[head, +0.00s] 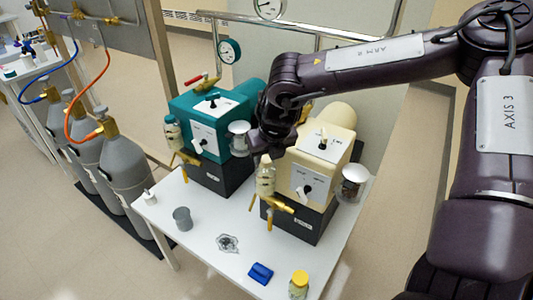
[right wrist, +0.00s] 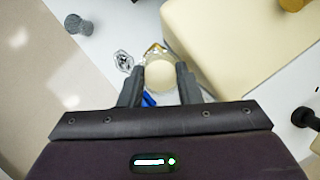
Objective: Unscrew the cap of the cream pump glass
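The cream pump (head: 318,158) stands on the white table with a black base. Its glass bottle (head: 265,183) hangs upright on the pump's front left, above brass fittings. The bottle's pale cream cap (head: 265,161) is on top; in the right wrist view the cap (right wrist: 161,76) shows between the fingertips. My right gripper (right wrist: 160,80) is just above the cap, pointing down, with its fingers apart on either side. I see no clear grip, and whether a finger touches the cap is hard to tell. My left gripper is not in view.
A teal pump (head: 200,120) with its own glass stands to the left. A grey cup (head: 182,218), a metal part (head: 227,243), a blue object (head: 261,273) and a yellow-capped jar (head: 299,284) lie along the table's front. Gas cylinders (head: 98,155) stand left of the table.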

